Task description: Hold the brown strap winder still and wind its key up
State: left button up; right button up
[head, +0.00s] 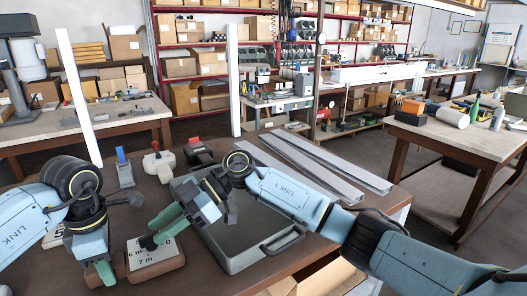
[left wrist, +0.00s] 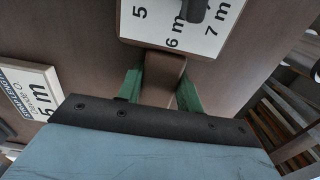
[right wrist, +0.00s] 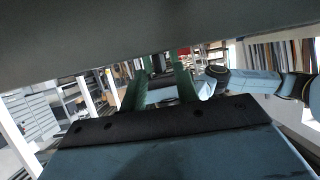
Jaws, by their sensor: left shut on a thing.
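The brown strap winder (head: 155,262) lies on the brown bench at the lower left, its white face marked 6 m and 7 m. Its dark key (head: 148,242) stands on the face; it also shows in the left wrist view (left wrist: 196,9). My left gripper (head: 104,272) is shut on the winder's brown end piece (left wrist: 162,80), which sits between the green fingers. My right gripper (head: 166,232) is above the winder, close beside the key.
A second white-faced label (left wrist: 35,90) lies left of the winder. A grey open case (head: 240,262) stands to the right, under my right arm. Small tools, one with a blue top (head: 123,170) and one with a red knob (head: 158,163), stand behind. Long grey profiles (head: 310,165) lie further back.

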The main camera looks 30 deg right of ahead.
jog(key=d+r+n+t, duration=0.3)
jog(key=d+t, duration=0.1)
jog(key=d, duration=0.4)
jog(key=d+r+n+t+y, duration=0.1)
jog(key=d+r+n+t, duration=0.2)
jog(key=d, duration=0.5)
jog(key=d+r+n+t+y, duration=0.1)
jog(key=d+r+n+t, duration=0.3)
jog(key=d, duration=0.5)
jog(key=shift+w+n+t, duration=0.4)
jog(key=shift+n+t, duration=0.1)
jog(key=shift+t, duration=0.6)
jog(key=shift+a, duration=0.1)
